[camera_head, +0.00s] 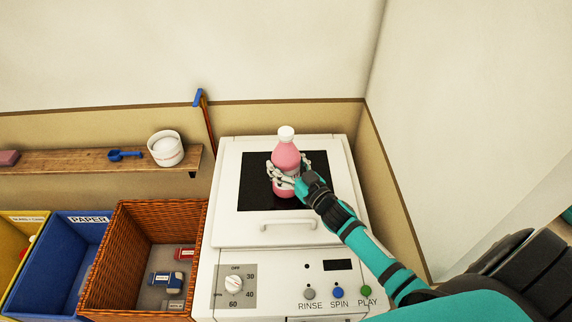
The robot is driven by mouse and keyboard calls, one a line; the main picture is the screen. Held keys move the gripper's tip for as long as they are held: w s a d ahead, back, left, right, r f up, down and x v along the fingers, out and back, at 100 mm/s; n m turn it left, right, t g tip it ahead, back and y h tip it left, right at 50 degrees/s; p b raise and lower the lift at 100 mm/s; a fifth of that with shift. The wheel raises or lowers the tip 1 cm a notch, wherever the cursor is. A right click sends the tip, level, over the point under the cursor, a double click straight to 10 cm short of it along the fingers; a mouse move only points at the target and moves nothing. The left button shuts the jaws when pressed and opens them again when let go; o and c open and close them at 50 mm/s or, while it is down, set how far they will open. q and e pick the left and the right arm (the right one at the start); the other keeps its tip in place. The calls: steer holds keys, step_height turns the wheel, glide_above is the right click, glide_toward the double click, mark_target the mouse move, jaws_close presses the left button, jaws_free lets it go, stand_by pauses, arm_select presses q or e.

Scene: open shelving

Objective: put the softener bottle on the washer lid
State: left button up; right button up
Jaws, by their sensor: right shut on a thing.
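The softener bottle (286,157) is pink with a white cap and stands upright over the dark panel of the washer lid (229,190). My right gripper (284,176) is shut on the bottle around its middle, with fingers on both sides. The bottle's base is partly hidden by the gripper, and I cannot tell whether it touches the lid. The lid is closed, white, with a handle at its front edge. My left gripper is not in view.
A wooden shelf (90,161) at the left holds a white tub (165,148) and a blue scoop (124,155). A wicker basket (110,262), a blue paper bin (62,248) and a yellow bin (22,232) stand left of the washer. A wall is close on the right.

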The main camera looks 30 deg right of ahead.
steer(key=o, duration=1.7)
steer(key=shift+f, duration=0.1)
steer(key=shift+o, duration=0.2)
steer(key=shift+r, duration=0.3)
steer(key=s+d+b, duration=0.1)
steer(key=s+b, duration=0.1)
steer(key=s, duration=1)
steer(key=shift+d+b, duration=0.3)
steer(key=shift+f, duration=0.15)
